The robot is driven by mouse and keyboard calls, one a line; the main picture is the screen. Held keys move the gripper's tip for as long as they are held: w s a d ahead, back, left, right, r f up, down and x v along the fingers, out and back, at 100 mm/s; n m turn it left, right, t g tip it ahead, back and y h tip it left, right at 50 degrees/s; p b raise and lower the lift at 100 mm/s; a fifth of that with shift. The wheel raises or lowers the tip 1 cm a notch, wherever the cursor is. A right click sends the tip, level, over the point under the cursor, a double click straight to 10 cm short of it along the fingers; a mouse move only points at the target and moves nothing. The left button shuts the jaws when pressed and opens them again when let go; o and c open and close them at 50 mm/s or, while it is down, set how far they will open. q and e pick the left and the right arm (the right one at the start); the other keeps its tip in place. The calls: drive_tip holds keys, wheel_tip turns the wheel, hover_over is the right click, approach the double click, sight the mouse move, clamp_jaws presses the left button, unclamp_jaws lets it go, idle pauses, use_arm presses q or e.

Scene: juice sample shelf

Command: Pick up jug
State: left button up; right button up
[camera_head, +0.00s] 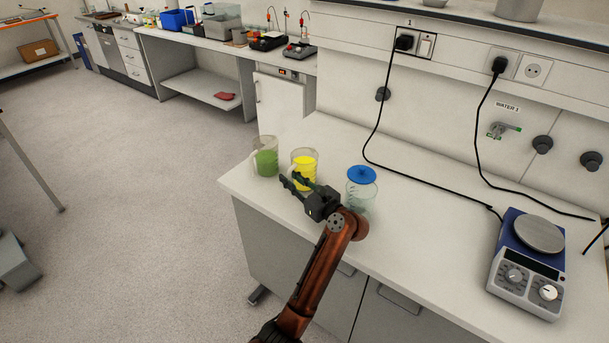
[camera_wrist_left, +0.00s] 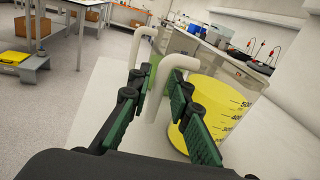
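A clear jug of yellow liquid (camera_head: 304,171) stands upright near the bench's front edge; it is large at right in the left wrist view (camera_wrist_left: 222,112). A jug of green liquid (camera_head: 266,161) stands to its left. My left gripper (camera_head: 291,181) is low in front of the yellow jug. Its fingers are apart in the left wrist view (camera_wrist_left: 158,92), with the yellow jug's pale handle (camera_wrist_left: 160,85) showing between them. Contact with the handle cannot be told. The right finger hides part of the yellow jug. The green jug's handle (camera_wrist_left: 141,42) shows beyond. My right gripper is not in view.
A blue and grey scale-like device (camera_head: 525,262) sits at the bench's right. Black cables cross the bench (camera_head: 420,235) behind. The bench's middle is clear.

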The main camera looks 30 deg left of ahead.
use_arm(q)
drive_tip(key=shift+a+r, duration=0.1)
drive_tip(key=shift+a, duration=0.1)
drive_tip(key=shift+c, duration=0.4)
clamp_jaws()
drive_tip(key=shift+r, duration=0.1)
